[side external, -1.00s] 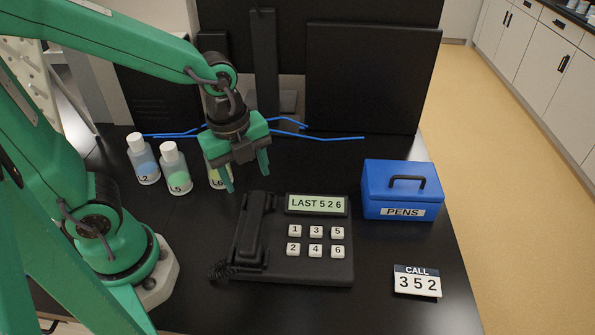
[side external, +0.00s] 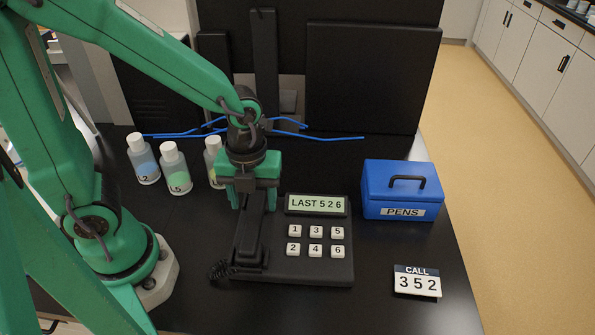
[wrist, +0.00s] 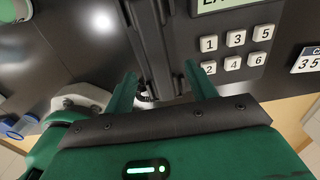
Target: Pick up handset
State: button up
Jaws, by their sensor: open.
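The black handset (side external: 250,236) lies in its cradle on the left side of the black telephone (side external: 318,267). The phone's display reads LAST 5 2 6. My gripper (side external: 254,205) points down over the handset's far end in the side view and hides that end. In the wrist view my gripper (wrist: 165,88) is open, one finger on each side of the handset (wrist: 152,45). I cannot tell whether the fingers touch it. The coiled cord (side external: 219,269) is at the handset's near end.
Bottles (side external: 175,168) stand left of the phone, one close behind my gripper. A blue PENS box (side external: 392,200) stands to the right, with a CALL 352 card (side external: 417,281) in front of it. Blue cables (side external: 330,138) lie at the back. The table between phone and card is clear.

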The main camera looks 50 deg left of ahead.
aim_at(254, 218)
jog(key=shift+f, duration=0.4)
jog(key=shift+s+a+f, duration=0.1)
jog(key=shift+s+f, duration=0.05)
jog(key=shift+f, duration=0.7)
jog(key=shift+s+f, duration=0.15)
jog(key=shift+f, duration=1.6)
jog(key=c, duration=1.2)
jog(key=shift+o, duration=0.2)
jog(key=shift+w+r, duration=0.1)
jog(key=shift+r, duration=0.05)
